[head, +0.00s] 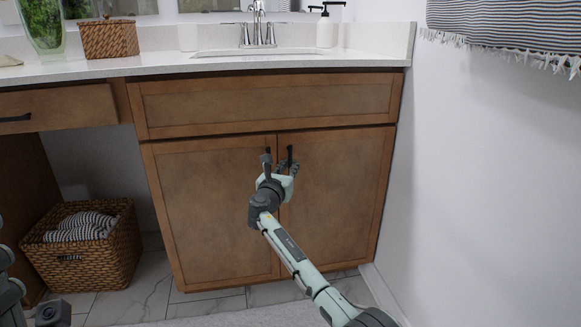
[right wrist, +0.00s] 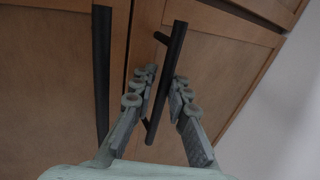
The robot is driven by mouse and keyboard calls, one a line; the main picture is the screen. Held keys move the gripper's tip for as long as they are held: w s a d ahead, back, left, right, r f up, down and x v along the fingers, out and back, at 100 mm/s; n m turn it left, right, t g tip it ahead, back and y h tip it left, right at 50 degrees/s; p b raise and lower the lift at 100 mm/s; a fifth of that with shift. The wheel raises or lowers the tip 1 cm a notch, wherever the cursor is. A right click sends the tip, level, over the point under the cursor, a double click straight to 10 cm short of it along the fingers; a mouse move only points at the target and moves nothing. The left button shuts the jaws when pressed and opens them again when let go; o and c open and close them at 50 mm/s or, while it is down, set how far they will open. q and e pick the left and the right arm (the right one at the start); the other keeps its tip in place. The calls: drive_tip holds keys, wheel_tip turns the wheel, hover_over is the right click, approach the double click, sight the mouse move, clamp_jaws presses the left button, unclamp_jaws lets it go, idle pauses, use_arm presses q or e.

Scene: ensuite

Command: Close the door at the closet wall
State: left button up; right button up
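A brown wooden vanity cabinet has a left door (head: 212,215) and a right door (head: 335,195), each with a black bar handle near the middle seam. In the head view both doors look shut or nearly so; a small gap cannot be ruled out. My right gripper (head: 279,163) is at the right door's handle (head: 290,154). In the right wrist view, the fingers of my right gripper (right wrist: 166,80) are apart, one on each side of the right door's handle (right wrist: 172,62). The left door's handle (right wrist: 102,70) stands to the left. Firm contact cannot be told.
A wicker basket (head: 105,262) with striped towels stands on the floor under the open counter part at left. The countertop (head: 150,65) holds a sink, faucet and soap bottle. A white wall (head: 480,180) with a hanging striped towel (head: 510,22) bounds the right side.

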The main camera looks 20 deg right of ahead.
drive_tip(key=shift+o, duration=0.2)
drive_tip(key=shift+w+a, duration=0.1)
drive_tip(key=shift+s+a+f, duration=0.1)
drive_tip(key=shift+s, duration=0.15)
drive_tip(key=v, duration=1.1)
drive_tip(key=shift+s+a, duration=0.2)
